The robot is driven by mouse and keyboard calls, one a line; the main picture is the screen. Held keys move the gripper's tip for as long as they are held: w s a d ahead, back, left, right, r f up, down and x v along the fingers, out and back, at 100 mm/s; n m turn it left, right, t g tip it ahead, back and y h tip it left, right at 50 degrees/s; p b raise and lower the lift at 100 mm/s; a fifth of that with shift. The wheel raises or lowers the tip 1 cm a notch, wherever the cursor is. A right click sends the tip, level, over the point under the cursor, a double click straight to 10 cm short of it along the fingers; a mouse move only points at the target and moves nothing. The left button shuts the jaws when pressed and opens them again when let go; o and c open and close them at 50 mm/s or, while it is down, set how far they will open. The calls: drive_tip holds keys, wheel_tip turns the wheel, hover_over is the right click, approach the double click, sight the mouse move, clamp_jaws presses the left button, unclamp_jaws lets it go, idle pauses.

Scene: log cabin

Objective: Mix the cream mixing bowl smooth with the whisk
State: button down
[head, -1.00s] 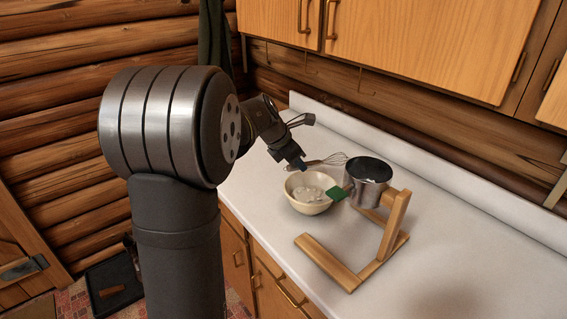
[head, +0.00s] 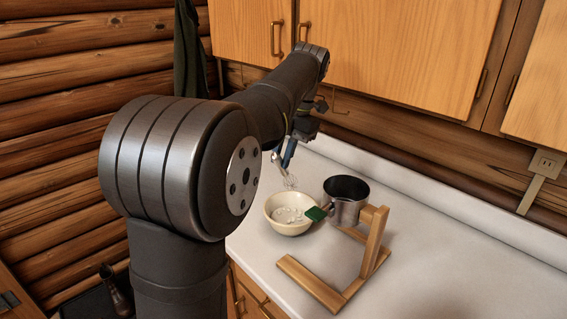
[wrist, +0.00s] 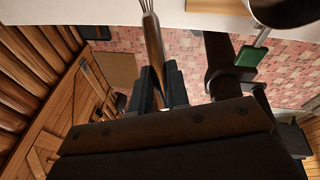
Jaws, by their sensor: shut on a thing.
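The cream mixing bowl (head: 271,222) stands on the counter with pale, lumpy contents. The whisk has wire loops (head: 290,182) pointing down, just above and behind the bowl's rim in the head view; I see no contact with the contents. My gripper (head: 287,152) is shut on the whisk's handle. In the wrist view the wooden handle of the whisk (wrist: 154,48) runs up between the fingers of my gripper (wrist: 163,88), and its wires are cut off by the top edge. The bowl is not clear in the wrist view.
A metal pot (head: 345,208) is held at a wooden stand (head: 368,250) right of the bowl. A green-ended handle (head: 315,213) reaches from the pot to the bowl's rim. Cupboards (head: 400,50) hang above. The counter's right side is clear.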

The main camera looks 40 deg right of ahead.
drive_tip(key=shift+s+a, duration=0.15)
drive_tip(key=shift+a, duration=0.15)
drive_tip(key=s+a+f, duration=0.2)
drive_tip(key=a+f, duration=0.2)
drive_tip(key=w+d+f, duration=0.2)
drive_tip(key=d+f, duration=0.2)
drive_tip(key=f, duration=0.3)
drive_tip(key=shift+d, duration=0.25)
drive_tip(key=shift+w, duration=0.1)
idle(0.7)
